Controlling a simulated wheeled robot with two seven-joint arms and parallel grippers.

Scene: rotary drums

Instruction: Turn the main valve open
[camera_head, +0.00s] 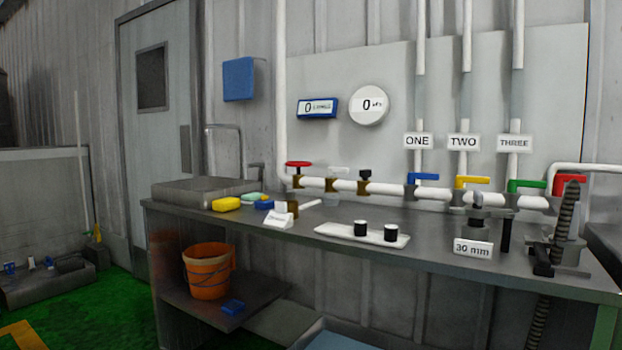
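A white pipe runs along the wall behind the workbench. At its left end is a valve with a red round handle (298,164) on a brass body; no label on it can be read, so I cannot confirm that it is the main valve. To its right are a valve with a pale handle (338,170) and a fitting with a black knob (365,175). Lever valves in blue (423,177), yellow (473,181) and green (526,185) sit below signs ONE, TWO and THREE. A red part (568,182) is at the right end. Neither gripper shows.
The workbench (390,246) carries a white tray (340,233) with two black-and-white cups, a yellow sponge (226,204) and a "30 mm" sign (473,248). The blue meter (317,108) and round gauge (369,105) read 0. An orange bucket (208,273) stands below.

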